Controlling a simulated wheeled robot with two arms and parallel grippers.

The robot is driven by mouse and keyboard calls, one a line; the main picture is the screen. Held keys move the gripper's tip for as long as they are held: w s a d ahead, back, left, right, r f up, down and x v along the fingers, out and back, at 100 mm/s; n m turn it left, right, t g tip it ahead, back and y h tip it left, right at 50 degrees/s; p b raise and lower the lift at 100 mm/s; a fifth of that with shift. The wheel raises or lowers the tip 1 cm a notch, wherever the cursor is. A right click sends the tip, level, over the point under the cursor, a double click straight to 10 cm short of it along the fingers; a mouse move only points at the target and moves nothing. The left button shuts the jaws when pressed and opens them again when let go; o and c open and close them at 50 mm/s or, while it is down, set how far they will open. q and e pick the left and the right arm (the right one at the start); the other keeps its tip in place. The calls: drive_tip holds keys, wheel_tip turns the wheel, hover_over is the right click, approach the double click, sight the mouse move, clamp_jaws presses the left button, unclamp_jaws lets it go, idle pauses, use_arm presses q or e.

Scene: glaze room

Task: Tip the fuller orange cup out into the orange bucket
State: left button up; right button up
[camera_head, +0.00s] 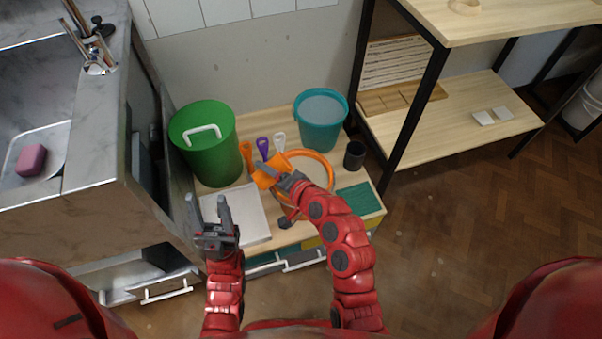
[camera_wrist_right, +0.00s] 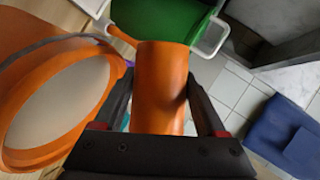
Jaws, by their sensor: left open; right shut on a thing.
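My right gripper (camera_head: 279,178) is shut on an orange cup (camera_head: 265,178), at the left side of the orange bucket (camera_head: 329,170). In the right wrist view the orange cup (camera_wrist_right: 160,80) stands out between the two fingers, beside the orange bucket (camera_wrist_right: 20,150). The bucket's wide opening shows a pale greyish inside. The cup's mouth and contents are hidden, and I cannot tell how far it is tilted. I see no second orange cup. My left gripper (camera_head: 213,208) is open and empty, near the left front edge of the table.
Orange (camera_head: 247,149), purple (camera_head: 262,147) and white (camera_head: 279,142) scoops lie between. A dark cup (camera_head: 354,155) stands right, a white board (camera_head: 250,212) lies front left. A shelf post (camera_head: 410,115) rises at right.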

drive_tip(key=shift+f+m+y+b, duration=0.3)
drive_tip(key=shift+m+y+b, duration=0.15)
drive_tip(key=shift+b, duration=0.55)
drive_tip(key=shift+w+d+r+m+y+b, duration=0.25)
drive_tip(key=shift+d+m+b, duration=0.2)
drive_tip(key=shift+b, duration=0.15)
drive_tip(key=shift+w+d+r+m+y+b, duration=0.2)
drive_tip(key=shift+w+d+m+b, duration=0.15)
drive_tip(key=shift+b, duration=0.2)
drive_tip(key=shift+s+f+m+b, duration=0.15)
drive_tip(key=shift+f+m+b, duration=0.1)
drive_tip(key=shift+b, duration=0.15)
idle(0.4)
drive_tip(key=shift+d+f+m+y+b, duration=0.3)
drive_tip(key=shift+f+m+y+b, duration=0.1)
drive_tip(key=shift+m+y+b, duration=0.25)
idle(0.4)
